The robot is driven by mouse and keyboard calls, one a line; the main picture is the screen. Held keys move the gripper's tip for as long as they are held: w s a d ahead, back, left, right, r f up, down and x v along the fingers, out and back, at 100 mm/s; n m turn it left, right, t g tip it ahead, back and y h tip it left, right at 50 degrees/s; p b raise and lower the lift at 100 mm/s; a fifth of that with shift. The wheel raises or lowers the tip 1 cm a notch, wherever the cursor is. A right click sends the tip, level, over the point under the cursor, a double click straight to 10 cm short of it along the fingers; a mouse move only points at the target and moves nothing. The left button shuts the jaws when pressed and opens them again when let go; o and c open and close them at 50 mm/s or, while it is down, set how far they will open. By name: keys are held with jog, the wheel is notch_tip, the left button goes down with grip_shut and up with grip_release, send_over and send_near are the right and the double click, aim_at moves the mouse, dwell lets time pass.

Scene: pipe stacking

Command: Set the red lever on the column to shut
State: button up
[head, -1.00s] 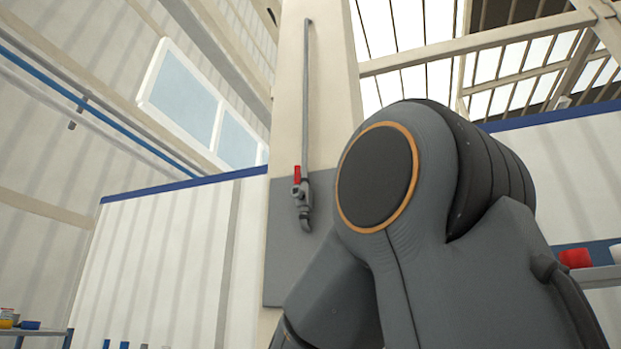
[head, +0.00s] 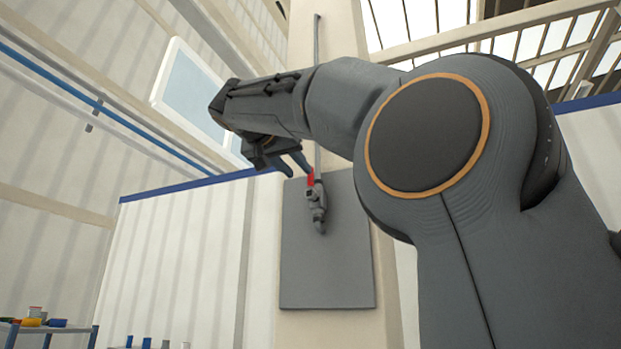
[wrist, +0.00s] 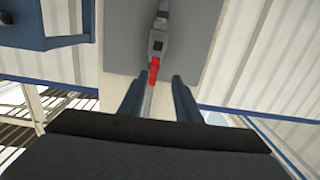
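The red lever (head: 310,180) sits on a grey valve (head: 317,207) on the column (head: 330,55). It points up, in line with the thin grey pipe (head: 317,40). My gripper (head: 292,165) is just above and left of the lever in the head view, with a finger near its upper end. In the wrist view my gripper (wrist: 157,82) is open, its two fingers apart. The red lever (wrist: 154,71) shows between the fingertips, with the valve (wrist: 158,40) beyond. I cannot tell whether a finger touches the lever.
A grey panel (head: 325,270) backs the valve on the column. A low white wall (head: 180,250) with a blue top edge stands behind. A shelf with small coloured items (head: 35,318) is at the lower left. The space left of the valve looks clear.

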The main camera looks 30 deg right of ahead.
aim_at(311, 187)
jog(key=shift+m, duration=0.3)
jog(key=w+d+p, duration=0.1)
jog(key=d, duration=0.1)
jog(key=w+d+r+p, duration=0.1)
jog(key=d, duration=0.1)
jog(key=w+d+p, duration=0.1)
jog(key=d, duration=0.1)
jog(key=shift+w+d+r+p, duration=0.3)
jog(key=shift+p, duration=0.05)
grip_shut()
